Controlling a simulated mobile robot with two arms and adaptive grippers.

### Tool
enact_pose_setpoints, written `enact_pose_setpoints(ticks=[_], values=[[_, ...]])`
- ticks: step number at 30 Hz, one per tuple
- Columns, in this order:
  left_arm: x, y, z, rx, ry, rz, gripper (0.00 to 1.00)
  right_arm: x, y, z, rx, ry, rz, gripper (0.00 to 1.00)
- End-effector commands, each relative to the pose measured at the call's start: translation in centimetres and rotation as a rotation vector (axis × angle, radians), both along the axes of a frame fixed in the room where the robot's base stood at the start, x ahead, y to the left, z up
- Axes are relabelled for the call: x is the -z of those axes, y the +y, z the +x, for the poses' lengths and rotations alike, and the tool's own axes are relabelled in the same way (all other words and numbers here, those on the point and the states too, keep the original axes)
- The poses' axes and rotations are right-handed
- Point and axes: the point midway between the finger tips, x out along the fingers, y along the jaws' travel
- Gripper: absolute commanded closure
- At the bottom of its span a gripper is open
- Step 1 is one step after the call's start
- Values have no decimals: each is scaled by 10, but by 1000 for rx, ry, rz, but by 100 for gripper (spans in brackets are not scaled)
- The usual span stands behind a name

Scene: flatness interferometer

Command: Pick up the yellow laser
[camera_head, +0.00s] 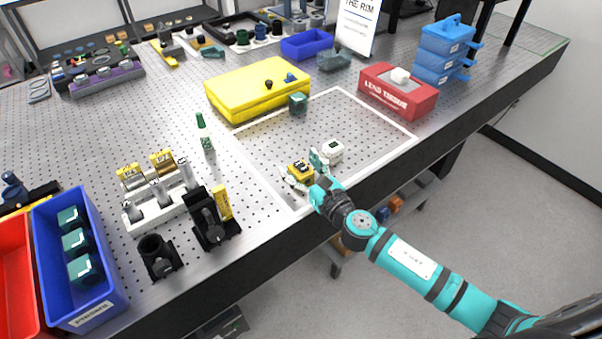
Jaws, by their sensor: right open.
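A small yellow block with dark markings, which looks like the yellow laser (299,170), sits inside the white outlined area near the table's front edge. My right gripper (300,166) reaches in from the lower right and is open. Its fingers are on either side of the yellow block. I cannot tell whether they touch it. The near side of the block is partly hidden by the gripper. My left gripper is not in view.
A white device (333,151) sits close to the right of my gripper. A teal cube (298,104) stands farther back by a yellow case (256,92). A red lens tissue box (398,94) is at right. Black mounts (209,220) stand at left. The outlined area's middle is mostly clear.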

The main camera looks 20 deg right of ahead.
Motion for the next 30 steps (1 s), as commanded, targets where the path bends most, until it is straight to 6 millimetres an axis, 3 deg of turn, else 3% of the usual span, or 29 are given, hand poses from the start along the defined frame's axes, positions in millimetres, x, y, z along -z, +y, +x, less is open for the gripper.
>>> enact_pose_setpoints(ticks=[3,19,30], values=[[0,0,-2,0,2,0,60,0,0,0,0,0,0,31],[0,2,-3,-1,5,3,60,0,-1,-1,1,1,0,100],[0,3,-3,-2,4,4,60,-3,-1,0,1,-4,0,100]])
